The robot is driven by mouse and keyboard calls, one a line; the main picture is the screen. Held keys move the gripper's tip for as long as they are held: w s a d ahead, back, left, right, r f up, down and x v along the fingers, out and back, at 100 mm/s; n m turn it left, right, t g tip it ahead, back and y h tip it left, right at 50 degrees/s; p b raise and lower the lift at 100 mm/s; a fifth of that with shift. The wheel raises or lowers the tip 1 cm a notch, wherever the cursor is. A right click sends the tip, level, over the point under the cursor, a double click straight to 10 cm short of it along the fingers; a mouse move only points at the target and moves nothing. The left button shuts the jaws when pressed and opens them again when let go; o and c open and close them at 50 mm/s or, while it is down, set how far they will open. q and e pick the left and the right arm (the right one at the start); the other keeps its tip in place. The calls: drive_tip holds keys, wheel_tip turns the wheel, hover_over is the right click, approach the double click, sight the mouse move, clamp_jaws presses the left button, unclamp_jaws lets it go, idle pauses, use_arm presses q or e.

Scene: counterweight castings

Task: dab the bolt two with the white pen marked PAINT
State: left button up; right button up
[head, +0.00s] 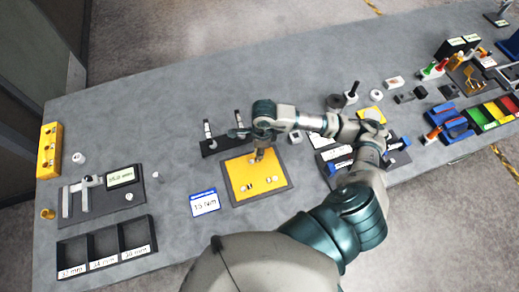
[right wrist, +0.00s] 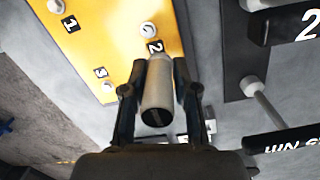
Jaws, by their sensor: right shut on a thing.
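My right gripper (head: 260,150) is above the far part of the yellow plate (head: 240,192). In the right wrist view the gripper (right wrist: 157,88) is shut on a white pen (right wrist: 158,80), whose dark end faces the camera. No PAINT mark is readable on it. The pen's far end is close to the label 2, just beside bolt two (right wrist: 147,29); I cannot tell whether they touch. Bolt one (right wrist: 57,6) and bolt three (right wrist: 108,86) also show on the plate. My left gripper is not in view.
A black rack (head: 222,144) with two upright pens stands behind the plate. A blue-edged torque card (head: 204,202) lies to its left. Left are a black tray (head: 105,243) with compartments and a caliper board (head: 100,205). Bare table lies between them and the rack.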

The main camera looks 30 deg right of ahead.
drive_tip(key=shift+a+r, duration=0.1)
drive_tip(key=shift+a, duration=0.25)
drive_tip(key=shift+a+r, duration=0.2)
drive_tip(key=shift+a, duration=0.8)
drive_tip(key=shift+d, duration=0.1)
drive_tip(key=shift+d+f, duration=0.1)
drive_tip(key=shift+d, duration=0.4)
drive_tip(key=shift+d+f, duration=0.1)
drive_tip(key=shift+d, duration=0.25)
drive_tip(key=shift+a, duration=0.85)
drive_tip(key=shift+b, duration=0.35)
drive_tip(key=shift+d+f, duration=0.2)
drive_tip(key=shift+d, duration=0.35)
drive_tip(key=shift+d+f, duration=0.2)
drive_tip(key=shift+a+b, duration=0.15)
drive_tip(key=shift+b, duration=0.15)
drive_tip(key=shift+a+f, duration=0.1)
drive_tip(key=shift+a, duration=0.35)
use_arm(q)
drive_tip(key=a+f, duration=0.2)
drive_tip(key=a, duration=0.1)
